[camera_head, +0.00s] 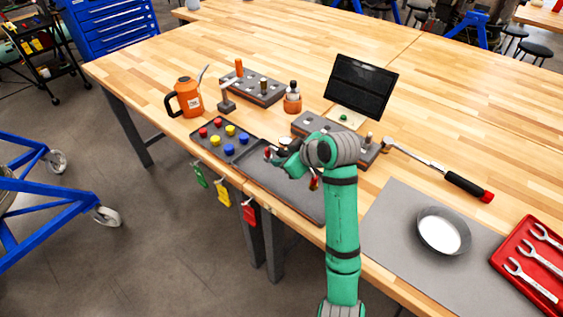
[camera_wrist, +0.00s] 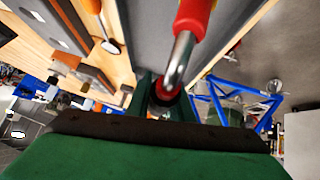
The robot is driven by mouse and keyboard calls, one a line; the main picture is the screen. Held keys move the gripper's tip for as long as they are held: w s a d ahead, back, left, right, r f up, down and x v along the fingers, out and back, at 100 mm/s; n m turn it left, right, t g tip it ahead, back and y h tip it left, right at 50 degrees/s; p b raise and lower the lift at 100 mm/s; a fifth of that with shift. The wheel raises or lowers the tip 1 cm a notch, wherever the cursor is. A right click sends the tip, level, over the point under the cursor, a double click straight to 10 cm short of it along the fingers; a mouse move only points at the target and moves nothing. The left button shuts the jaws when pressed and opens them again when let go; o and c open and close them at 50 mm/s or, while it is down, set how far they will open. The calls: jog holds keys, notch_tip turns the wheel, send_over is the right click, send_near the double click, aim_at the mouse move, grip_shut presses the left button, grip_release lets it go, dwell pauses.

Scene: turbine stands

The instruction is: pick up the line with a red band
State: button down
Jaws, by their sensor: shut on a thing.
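The line with a red band (camera_wrist: 181,58) is a bent, shiny metal tube in the wrist view, with a wide red sleeve (camera_wrist: 195,14) at the top and a red end low between the fingers. My gripper (camera_wrist: 165,98) is shut on this line near its bend. In the head view my gripper (camera_head: 274,158) is over the dark tray (camera_head: 285,190) near the table's front edge, with a small red part showing at its tip. Another red and yellow bit (camera_head: 314,182) shows beside my wrist; I cannot tell if it belongs to the same line. My wrist hides much of the tray.
A tray of coloured knobs (camera_head: 212,145) lies left of my gripper, and a grey block stand (camera_head: 310,122) lies behind. A tablet (camera_head: 361,86), torque wrench (camera_head: 440,172), orange can (camera_head: 185,98) and round dish (camera_head: 442,231) stand around. Tags (camera_head: 222,192) hang from the front edge.

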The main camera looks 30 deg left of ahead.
jog(key=s+d+r, duration=0.7)
jog(key=s, duration=0.2)
jog(key=shift+d, duration=0.25)
jog(key=shift+r, duration=0.1)
jog(key=c, duration=2.4)
grip_release()
jog(key=shift+w, duration=0.1)
grip_shut()
